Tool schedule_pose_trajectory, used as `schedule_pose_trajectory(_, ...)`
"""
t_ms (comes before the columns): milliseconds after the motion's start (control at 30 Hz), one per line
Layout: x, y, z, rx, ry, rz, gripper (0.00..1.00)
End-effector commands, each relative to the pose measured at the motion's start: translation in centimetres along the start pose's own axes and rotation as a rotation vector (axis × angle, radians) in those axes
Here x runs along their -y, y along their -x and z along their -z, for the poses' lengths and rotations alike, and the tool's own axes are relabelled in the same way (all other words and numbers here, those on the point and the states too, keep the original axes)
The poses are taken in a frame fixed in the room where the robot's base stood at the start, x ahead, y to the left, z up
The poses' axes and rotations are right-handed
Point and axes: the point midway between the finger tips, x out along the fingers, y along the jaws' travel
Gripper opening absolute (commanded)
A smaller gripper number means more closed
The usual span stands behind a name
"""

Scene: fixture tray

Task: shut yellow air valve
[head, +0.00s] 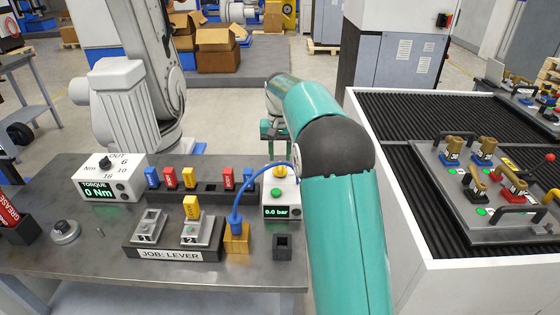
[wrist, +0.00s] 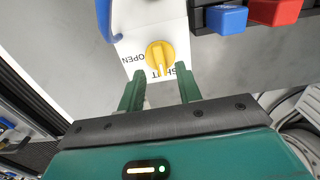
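The yellow air valve knob (wrist: 160,54) sits on a white box (wrist: 135,20) with the printed words OPEN and SHUT. Its pale mark points toward SHUT. In the head view the same yellow knob (head: 279,171) is at the back of the box, above a green button and a display (head: 281,211) reading 0.0 bar. My gripper (wrist: 160,82) is open and empty. In the wrist view its two green fingers are apart, just below the knob, with the SHUT label between them. In the head view my arm hides much of the gripper.
A blue hose (head: 236,200) arches from the box to a brass-coloured block (head: 236,240). A rack of red, blue and yellow pieces (head: 210,187) stands left of the box. The JOB: LEVER fixture (head: 170,254) is in front. A tray of valves (head: 490,225) is at right.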

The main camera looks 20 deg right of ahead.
Motion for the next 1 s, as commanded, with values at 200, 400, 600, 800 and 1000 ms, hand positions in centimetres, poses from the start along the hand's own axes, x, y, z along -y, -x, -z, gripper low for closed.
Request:
schedule_pose_trajectory(200,0.0,5.1,0.1,-0.005,0.0,0.001,0.35)
schedule_pose_trajectory(400,0.0,8.7,0.1,-0.003,0.001,0.0,0.35)
schedule_pose_trajectory(600,0.0,10.1,0.0,0.0,0.001,0.0,0.35)
schedule_pose_trajectory(800,0.0,10.2,0.0,0.0,0.0,0.0,0.35)
schedule_pose_trajectory(1000,0.0,10.2,0.0,0.0,0.0,0.0,0.35)
